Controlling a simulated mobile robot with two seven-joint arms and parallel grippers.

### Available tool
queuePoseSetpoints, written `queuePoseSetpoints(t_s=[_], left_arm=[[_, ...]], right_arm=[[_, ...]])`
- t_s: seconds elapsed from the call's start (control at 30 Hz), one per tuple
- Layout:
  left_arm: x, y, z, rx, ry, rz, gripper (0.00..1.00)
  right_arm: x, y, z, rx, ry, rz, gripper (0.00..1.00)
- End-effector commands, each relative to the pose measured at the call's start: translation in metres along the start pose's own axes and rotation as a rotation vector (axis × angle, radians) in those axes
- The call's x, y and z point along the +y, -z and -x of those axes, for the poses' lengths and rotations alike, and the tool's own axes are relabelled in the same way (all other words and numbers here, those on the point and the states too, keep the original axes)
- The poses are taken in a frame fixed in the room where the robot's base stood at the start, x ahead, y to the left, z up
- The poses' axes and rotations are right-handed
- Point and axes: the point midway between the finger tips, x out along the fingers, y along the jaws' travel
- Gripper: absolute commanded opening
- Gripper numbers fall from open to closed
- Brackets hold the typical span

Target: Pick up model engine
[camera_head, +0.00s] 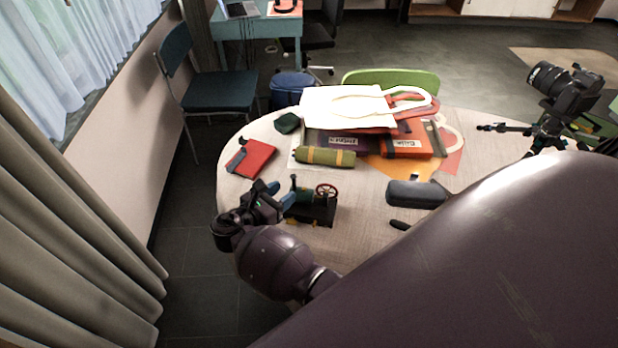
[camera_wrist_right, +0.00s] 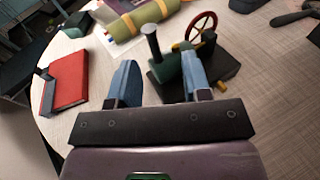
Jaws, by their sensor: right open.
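The model engine (camera_head: 318,211) stands upright on the round table, near its front left part. It has a dark base, a green body, a dark chimney and a red flywheel. My right gripper (camera_head: 280,193) is open and empty, just left of the engine. In the right wrist view, the engine (camera_wrist_right: 219,68) lies ahead and to the right. Its chimney and green body show between the blue fingers (camera_wrist_right: 160,66), and the right finger hides part of the body. I cannot tell whether that finger touches it. My left gripper is not in view.
A green roll (camera_head: 325,157), a white bag (camera_head: 350,108) and books lie behind the engine. A dark case (camera_head: 415,194) lies to its right. A camera on a tripod (camera_head: 562,92) stands far right. Bare table (camera_head: 358,215) shows right of the engine.

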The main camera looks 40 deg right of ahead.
Motion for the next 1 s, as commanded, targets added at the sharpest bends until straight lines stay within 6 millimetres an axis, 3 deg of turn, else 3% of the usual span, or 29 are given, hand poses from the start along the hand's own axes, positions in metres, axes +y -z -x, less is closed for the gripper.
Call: queuePoseSetpoints(t_s=[0.27, 0.53, 0.8, 1.0], left_arm=[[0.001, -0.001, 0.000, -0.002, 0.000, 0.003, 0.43], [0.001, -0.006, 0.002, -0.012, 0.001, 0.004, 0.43], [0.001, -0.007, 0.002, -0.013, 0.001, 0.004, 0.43], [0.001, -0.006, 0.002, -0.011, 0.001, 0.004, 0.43]], right_arm=[[0.003, -0.003, -0.018, 0.000, 0.000, -0.001, 0.44], [0.007, -0.007, -0.053, 0.001, 0.000, 0.000, 0.44], [0.008, -0.006, -0.057, 0.003, -0.002, -0.001, 0.44], [0.008, -0.006, -0.057, 0.003, -0.002, -0.001, 0.15]])
